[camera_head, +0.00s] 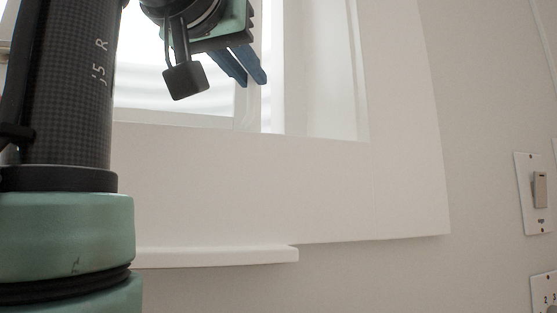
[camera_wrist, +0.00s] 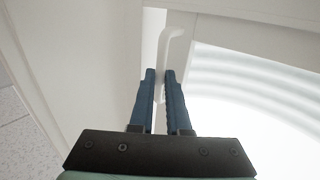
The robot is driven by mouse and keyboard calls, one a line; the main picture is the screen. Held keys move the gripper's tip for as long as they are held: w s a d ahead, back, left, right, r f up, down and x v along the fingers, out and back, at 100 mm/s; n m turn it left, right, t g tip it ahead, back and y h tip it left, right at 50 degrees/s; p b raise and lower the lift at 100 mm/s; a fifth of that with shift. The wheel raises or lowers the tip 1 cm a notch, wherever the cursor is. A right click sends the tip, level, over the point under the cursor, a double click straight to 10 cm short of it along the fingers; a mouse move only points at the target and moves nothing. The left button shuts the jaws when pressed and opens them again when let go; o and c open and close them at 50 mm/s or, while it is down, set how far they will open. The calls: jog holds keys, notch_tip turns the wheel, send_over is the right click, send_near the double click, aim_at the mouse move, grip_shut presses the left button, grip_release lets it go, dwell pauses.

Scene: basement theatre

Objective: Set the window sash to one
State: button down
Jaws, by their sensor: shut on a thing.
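The white window sash (camera_head: 247,115) frames a bright pane at the upper left of the head view, and it also shows in the wrist view (camera_wrist: 245,36). A slim white bent handle (camera_wrist: 176,34) rises from between my gripper's fingers in the wrist view. My gripper (camera_wrist: 160,72) has its two blue fingers on either side of this handle and is shut on it. In the head view my gripper (camera_head: 254,82) is in front of the sash's right side; the handle cannot be made out there. The sash's upper part is out of view.
A white sill (camera_head: 220,255) juts out below the window. To the right, the wall carries a switch plate (camera_head: 538,192) and, below it, a partly cut-off plate (camera_head: 545,291) with numerals. The wall between window and plates is clear.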

jog(key=s+a, duration=0.2)
jog(key=a, duration=0.4)
jog(key=shift+d, duration=0.1)
jog(key=c, duration=0.9)
grip_release()
jog(key=shift+w+d, duration=0.1)
jog(key=shift+w, duration=0.05)
jog(key=shift+p, duration=0.35)
